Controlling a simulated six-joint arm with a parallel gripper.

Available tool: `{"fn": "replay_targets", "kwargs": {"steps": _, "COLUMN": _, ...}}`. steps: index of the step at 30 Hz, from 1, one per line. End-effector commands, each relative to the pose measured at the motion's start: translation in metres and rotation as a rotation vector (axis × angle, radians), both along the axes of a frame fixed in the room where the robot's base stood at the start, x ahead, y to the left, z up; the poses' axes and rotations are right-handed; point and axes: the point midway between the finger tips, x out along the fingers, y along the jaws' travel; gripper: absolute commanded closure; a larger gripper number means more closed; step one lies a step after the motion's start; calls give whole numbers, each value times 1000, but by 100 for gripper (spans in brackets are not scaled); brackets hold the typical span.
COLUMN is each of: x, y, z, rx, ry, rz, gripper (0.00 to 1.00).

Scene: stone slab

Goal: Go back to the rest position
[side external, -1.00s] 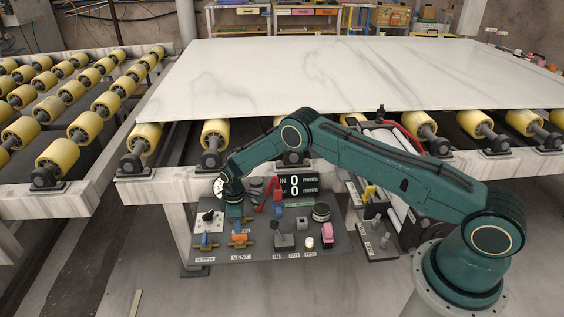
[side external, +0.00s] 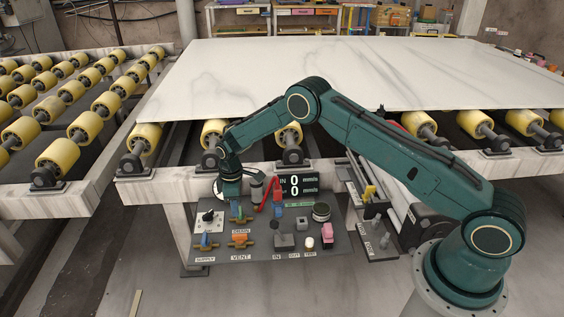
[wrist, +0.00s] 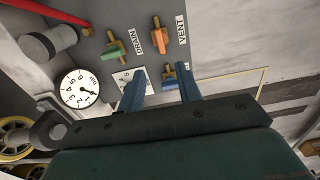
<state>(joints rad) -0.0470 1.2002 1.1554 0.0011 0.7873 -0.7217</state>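My gripper (side external: 230,193) is above the back left of the dark control panel (side external: 275,251). In the wrist view its two blue fingers (wrist: 160,74) are spread apart with nothing between them. The green drain valve handle (side external: 238,211) is just below the gripper in the side view, apart from the fingers. It also shows in the wrist view (wrist: 113,53). The orange vent handle (side external: 239,237) and the blue supply handle (side external: 206,240) sit nearer the panel's front edge. My arm is bent in a high arch over the roller table's front beam.
A large white stone slab (side external: 340,72) lies on the yellow rollers behind the panel. A round gauge (wrist: 76,88), a red lever (side external: 271,194) and a display (side external: 299,185) stand close to my gripper. A side box with a yellow switch (side external: 369,192) is to the right.

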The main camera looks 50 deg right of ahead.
Motion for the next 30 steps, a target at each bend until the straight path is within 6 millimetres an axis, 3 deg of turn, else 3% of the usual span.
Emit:
{"fn": "replay_targets", "kwargs": {"steps": 5, "x": 0, "y": 0, "z": 3, "rx": 0, "ry": -3, "rz": -3, "gripper": 65}}
{"fn": "replay_targets", "kwargs": {"steps": 11, "x": 1, "y": -1, "z": 29, "rx": 1, "ry": -20, "rz": -23, "gripper": 65}}
{"fn": "replay_targets", "kwargs": {"steps": 20, "x": -9, "y": -4, "z": 110, "rx": 6, "ry": -70, "rz": -100, "gripper": 65}}
{"fn": "replay_targets", "kwargs": {"steps": 30, "x": -42, "y": -9, "z": 205, "rx": 18, "ry": -133, "rz": -201, "gripper": 65}}
